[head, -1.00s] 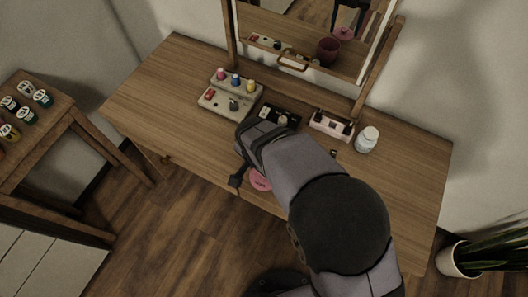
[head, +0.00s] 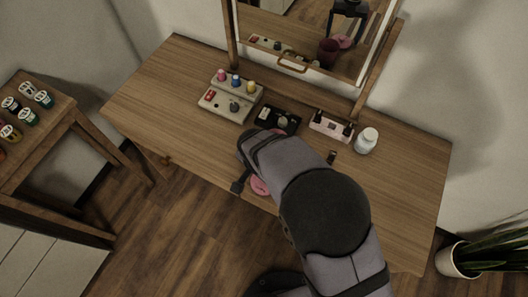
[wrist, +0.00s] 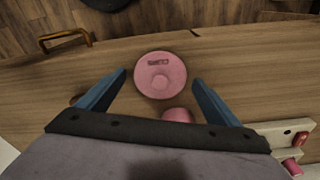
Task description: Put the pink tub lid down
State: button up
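The pink tub lid (wrist: 160,76) is a round disc with a small central knob and a dark label. It appears to lie flat on the wooden table (wrist: 250,60) near the front edge. In the head view only part of the lid (head: 259,186) shows beside my arm. My gripper (wrist: 159,75) is open, with its blue fingers on either side of the lid and a gap at each side. A pink tub (wrist: 177,115) is partly hidden by my gripper in the wrist view. The tub shows otherwise only in the mirror.
A grey control box (head: 225,104) with coloured knobs, a black tray (head: 278,121), a pale pink holder (head: 331,125) and a white jar (head: 367,140) stand towards the back. The mirror (head: 300,65) rises behind them. The table's right end is clear.

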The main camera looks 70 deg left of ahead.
aim_at(261, 185)
notch_tip(261, 185, up, 12)
jog(key=s+b, duration=0.1)
jog(key=b, duration=0.2)
jog(key=w+d+r+m, duration=0.1)
jog(key=w+d, duration=0.9)
jog(key=w, duration=0.3)
jog(key=w+d+r+m, duration=0.1)
jog(key=w+d+m, duration=0.1)
jog(key=w+d, duration=0.95)
jog(key=w+d+m, duration=0.1)
jog(key=w+d, duration=0.4)
jog(key=d, duration=0.6)
jog(key=s+d+f+m, duration=0.1)
jog(key=s+d, duration=0.1)
jog(key=d, duration=0.5)
jog(key=s+d+m+g, duration=0.1)
jog(key=s+d, duration=0.2)
jog(key=d, duration=0.5)
jog(key=shift+f+h, duration=0.3)
jog(key=shift+f, duration=0.05)
jog(key=shift+w+d+r, duration=0.1)
